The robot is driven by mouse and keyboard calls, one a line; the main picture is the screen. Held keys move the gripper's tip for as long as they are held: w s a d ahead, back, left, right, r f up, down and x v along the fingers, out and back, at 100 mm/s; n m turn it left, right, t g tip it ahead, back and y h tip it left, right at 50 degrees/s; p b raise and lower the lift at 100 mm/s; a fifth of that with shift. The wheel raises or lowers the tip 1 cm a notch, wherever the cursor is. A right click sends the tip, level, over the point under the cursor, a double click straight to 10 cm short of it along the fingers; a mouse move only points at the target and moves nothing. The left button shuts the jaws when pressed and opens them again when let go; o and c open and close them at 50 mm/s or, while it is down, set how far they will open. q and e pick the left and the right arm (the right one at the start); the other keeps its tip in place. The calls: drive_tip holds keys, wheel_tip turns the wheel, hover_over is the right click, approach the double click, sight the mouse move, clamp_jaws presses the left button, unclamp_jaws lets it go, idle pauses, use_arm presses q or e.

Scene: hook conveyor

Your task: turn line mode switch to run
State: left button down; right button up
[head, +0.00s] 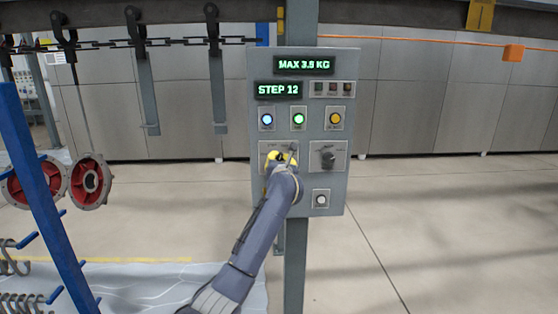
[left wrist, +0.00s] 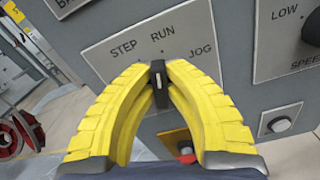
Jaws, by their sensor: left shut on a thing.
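The line mode switch (left wrist: 158,75) is a small black knob with a white mark, on a grey plate lettered STEP, RUN and JOG (left wrist: 190,22). In the left wrist view its upper end points up toward the RUN lettering. My left gripper (head: 281,160) is at the switch on the control panel (head: 333,64). Its yellow fingers (left wrist: 159,92) are shut on the knob from both sides. In the head view the gripper and arm hide most of the switch. My right gripper is in neither view.
Right of the switch is a black speed knob (head: 328,158), with a white button (head: 321,199) below. Lit blue, green and yellow buttons sit above. The display reads STEP 12 (head: 278,90). Left are a blue rack (head: 38,190) and red-centred wheels (head: 90,181).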

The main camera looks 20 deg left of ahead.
use_arm(q)
drive_tip(key=shift+m, duration=0.7)
drive_tip(key=c, duration=1.4)
unclamp_jaws()
drive_tip(key=v, duration=1.2)
